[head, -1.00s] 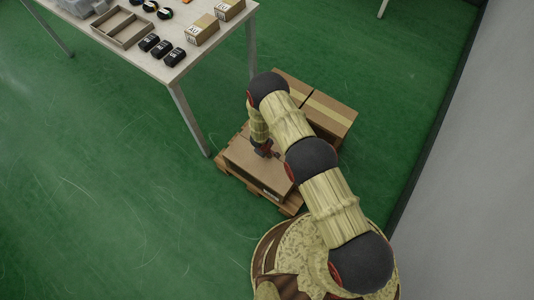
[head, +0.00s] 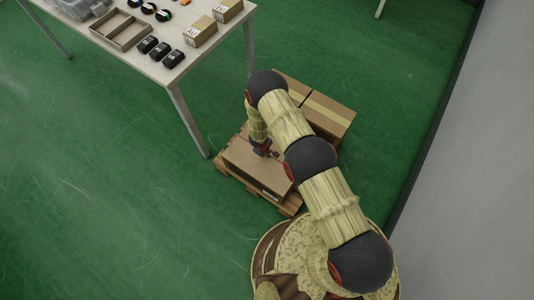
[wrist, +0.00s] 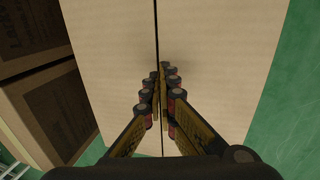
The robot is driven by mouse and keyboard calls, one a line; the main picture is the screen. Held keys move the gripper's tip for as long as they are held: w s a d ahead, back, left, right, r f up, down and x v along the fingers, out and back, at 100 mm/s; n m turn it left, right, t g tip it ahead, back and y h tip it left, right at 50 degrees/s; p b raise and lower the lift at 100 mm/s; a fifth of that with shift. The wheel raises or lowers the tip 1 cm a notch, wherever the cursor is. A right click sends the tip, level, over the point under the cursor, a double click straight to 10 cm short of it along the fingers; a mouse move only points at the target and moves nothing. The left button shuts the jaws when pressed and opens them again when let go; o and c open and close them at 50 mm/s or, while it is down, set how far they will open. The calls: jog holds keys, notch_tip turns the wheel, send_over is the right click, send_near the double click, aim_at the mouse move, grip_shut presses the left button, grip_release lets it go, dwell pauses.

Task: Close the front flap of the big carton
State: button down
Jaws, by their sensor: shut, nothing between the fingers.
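The big carton (head: 252,161) stands on a wooden pallet, with a label on its near side. In the wrist view its top shows as two plain flaps, a left one (wrist: 108,60) and a right one (wrist: 220,60). Both look about flat, with a narrow dark seam between them. My gripper (head: 265,152) is over the carton's top, pointing down. In the wrist view my gripper (wrist: 160,82) is shut and empty, its fingertips over the seam. I cannot tell whether they touch the cardboard. My arm hides part of the carton in the head view.
Taped cartons (head: 328,112) stand behind the big carton; printed ones (wrist: 50,105) show at left in the wrist view. The pallet (head: 228,167) juts out around the carton. A table (head: 165,68) with boxes and a tray stands at upper left. Green floor is clear at left; a wall is at right.

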aim_at(264, 161)
jog(key=v, duration=1.1)
jog(key=shift+r, duration=0.3)
